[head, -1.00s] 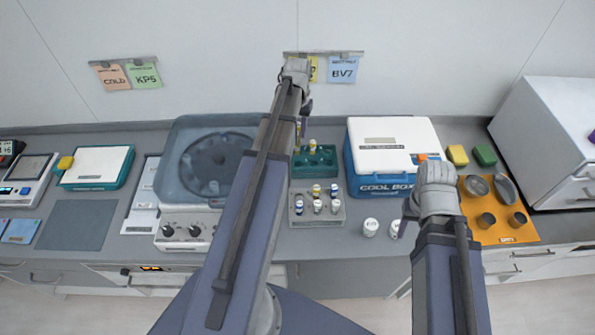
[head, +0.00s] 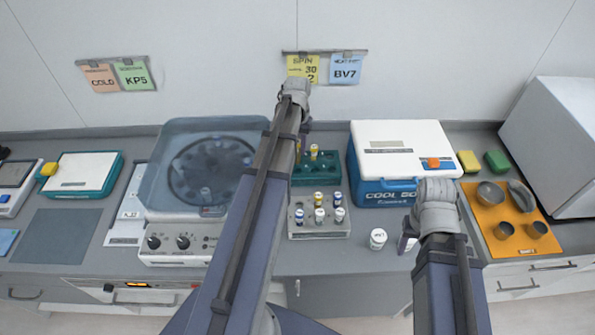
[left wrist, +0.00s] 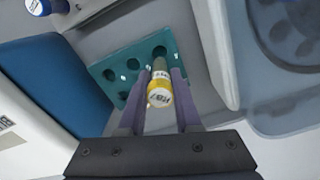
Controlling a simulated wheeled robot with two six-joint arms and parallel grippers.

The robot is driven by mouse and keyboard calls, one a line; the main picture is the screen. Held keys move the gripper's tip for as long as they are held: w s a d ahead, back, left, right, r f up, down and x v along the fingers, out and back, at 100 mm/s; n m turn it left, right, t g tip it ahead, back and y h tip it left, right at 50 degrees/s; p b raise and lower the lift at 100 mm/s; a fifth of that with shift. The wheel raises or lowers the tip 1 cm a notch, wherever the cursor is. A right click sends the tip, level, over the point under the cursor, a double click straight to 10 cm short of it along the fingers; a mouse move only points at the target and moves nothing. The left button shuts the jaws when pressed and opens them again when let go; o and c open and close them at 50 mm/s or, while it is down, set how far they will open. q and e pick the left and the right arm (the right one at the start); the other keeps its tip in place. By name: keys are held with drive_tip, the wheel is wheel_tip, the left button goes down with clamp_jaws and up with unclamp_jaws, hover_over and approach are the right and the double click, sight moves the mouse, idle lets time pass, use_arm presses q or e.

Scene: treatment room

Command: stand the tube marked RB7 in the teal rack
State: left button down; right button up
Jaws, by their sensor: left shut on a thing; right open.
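The tube (left wrist: 160,97) shows in the left wrist view with a yellow cap and markings that look like RB7. My left gripper (left wrist: 160,82) is shut on it, over the teal rack (left wrist: 105,68). Whether the tube's lower end is inside a hole is unclear. In the head view my left arm hides part of the teal rack (head: 331,171), and my left gripper (head: 302,146) is mostly hidden. A yellow-capped tube (head: 314,153) shows at this rack; I cannot tell if it is the held one. My right gripper (head: 406,240) is open, partly hidden by its arm.
A grey rack (head: 335,229) with several capped vials stands in front of the teal rack. A centrifuge (head: 165,205) is on the left and a cool box (head: 385,190) on the right. A white jar (head: 378,239) stands near the right gripper. An orange mat (head: 500,247) holds metal bowls.

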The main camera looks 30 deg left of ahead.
use_arm(q)
drive_tip(key=shift+f+b, duration=3.7)
drive_tip(key=shift+f, duration=0.5)
drive_tip(key=shift+f, duration=0.2)
drive_tip(key=c, duration=0.6)
unclamp_jaws()
drive_tip(key=shift+r, duration=0.1)
wheel_tip(320, 180, up, 12)
drive_tip(key=p, duration=1.2)
drive_tip(key=shift+r, duration=0.15)
